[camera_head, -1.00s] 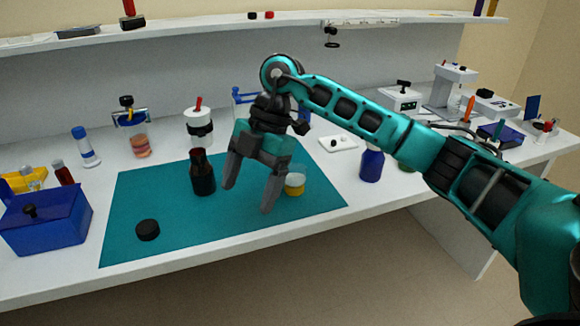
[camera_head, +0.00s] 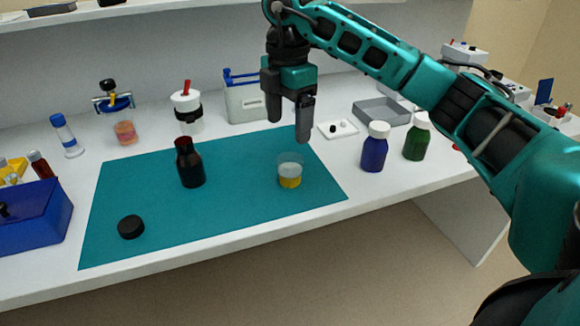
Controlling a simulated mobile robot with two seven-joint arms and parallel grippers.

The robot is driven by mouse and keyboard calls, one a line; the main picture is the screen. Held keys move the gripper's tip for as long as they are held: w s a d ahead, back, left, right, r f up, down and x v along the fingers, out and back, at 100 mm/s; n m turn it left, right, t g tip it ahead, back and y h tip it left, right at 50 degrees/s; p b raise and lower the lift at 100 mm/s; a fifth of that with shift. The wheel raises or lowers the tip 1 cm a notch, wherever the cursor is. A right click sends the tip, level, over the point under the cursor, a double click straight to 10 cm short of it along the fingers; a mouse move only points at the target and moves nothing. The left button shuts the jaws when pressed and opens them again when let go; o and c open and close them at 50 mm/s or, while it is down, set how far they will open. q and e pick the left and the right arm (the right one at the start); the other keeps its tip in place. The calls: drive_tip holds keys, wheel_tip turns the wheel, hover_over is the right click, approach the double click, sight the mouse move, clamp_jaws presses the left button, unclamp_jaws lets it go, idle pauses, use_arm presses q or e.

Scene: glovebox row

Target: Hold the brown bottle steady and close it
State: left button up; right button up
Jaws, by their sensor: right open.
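The brown bottle (camera_head: 190,163) stands upright and uncapped on the teal mat (camera_head: 235,215). A black cap (camera_head: 131,227) lies on the mat to the front left of the bottle, apart from it. My right gripper (camera_head: 288,132) is open and empty, above the back right part of the mat, to the right of the bottle. It touches neither the bottle nor the cap. My left gripper is not in view.
A small beaker with yellow contents (camera_head: 290,172) stands on the mat below my right gripper. A blue bottle (camera_head: 375,148) and a green bottle (camera_head: 417,137) stand right of the mat. A blue box (camera_head: 35,222) is at the left. The mat's front middle is clear.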

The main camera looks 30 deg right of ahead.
sight(293, 158)
wheel_tip(293, 158, down, 7)
drive_tip(key=shift+r+b, duration=0.1)
drive_tip(key=shift+b, duration=0.25)
drive_tip(key=f, duration=0.3)
drive_tip(key=d+f, duration=0.1)
drive_tip(key=f, duration=0.1)
drive_tip(key=shift+f+b, duration=0.15)
drive_tip(key=shift+b, duration=0.2)
drive_tip(key=shift+c, duration=0.3)
drive_tip(key=c, duration=0.9)
